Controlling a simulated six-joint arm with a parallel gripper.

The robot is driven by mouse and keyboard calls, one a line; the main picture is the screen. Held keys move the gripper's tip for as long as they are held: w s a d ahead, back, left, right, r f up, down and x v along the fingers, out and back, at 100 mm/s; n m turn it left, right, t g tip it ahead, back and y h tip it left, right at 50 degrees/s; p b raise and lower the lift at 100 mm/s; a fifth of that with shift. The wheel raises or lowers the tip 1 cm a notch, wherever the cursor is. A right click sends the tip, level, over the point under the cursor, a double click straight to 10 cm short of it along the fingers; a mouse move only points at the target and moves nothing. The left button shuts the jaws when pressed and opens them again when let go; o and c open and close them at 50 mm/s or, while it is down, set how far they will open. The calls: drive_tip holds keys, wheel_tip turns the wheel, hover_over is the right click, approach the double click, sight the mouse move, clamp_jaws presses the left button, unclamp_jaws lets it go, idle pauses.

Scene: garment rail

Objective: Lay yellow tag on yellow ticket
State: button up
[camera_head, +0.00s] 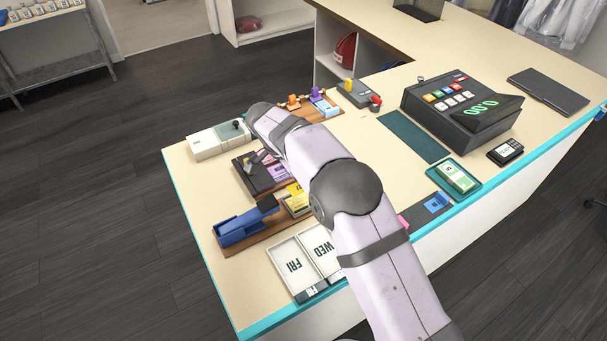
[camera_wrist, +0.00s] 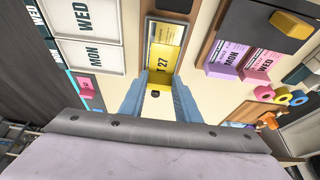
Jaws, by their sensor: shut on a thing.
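In the wrist view my gripper (camera_wrist: 159,80) is shut on the yellow tag (camera_wrist: 160,78), with one light blue finger on each side of it. The tag has a dark hole at its near end and dark "27" print at its far end. The yellow ticket (camera_wrist: 166,34), yellow with a white part, lies just beyond the tag on a brown board. The tag's far end meets or overlaps the ticket's near edge in this view; I cannot tell whether they touch. In the head view a yellow ticket (camera_head: 298,193) shows beside my arm, which hides my gripper.
Purple (camera_wrist: 229,57) and pink (camera_wrist: 261,63) ticket stacks lie right of the ticket. White day trays (camera_wrist: 92,20) stand left. A blue stapler-like tool (camera_head: 243,226) sits on the brown board. The register (camera_head: 460,108) is farther right. Bare counter shows near the left edge.

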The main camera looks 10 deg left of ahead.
wheel_tip(320, 180, down, 4)
drive_tip(key=shift+f+b, duration=0.1)
drive_tip(key=shift+b, duration=0.9)
drive_tip(key=shift+f+b, duration=0.8)
drive_tip(key=shift+f, duration=0.15)
drive_tip(key=shift+f+b, duration=0.3)
drive_tip(key=shift+b, duration=0.4)
idle(0.8)
idle(0.3)
drive_tip(key=o, duration=1.6)
drive_tip(key=shift+c, duration=0.2)
drive_tip(key=shift+r, duration=0.2)
drive_tip(key=shift+r+p, duration=1.4)
drive_tip(key=shift+r, duration=0.95)
drive_tip(key=shift+r, duration=0.1)
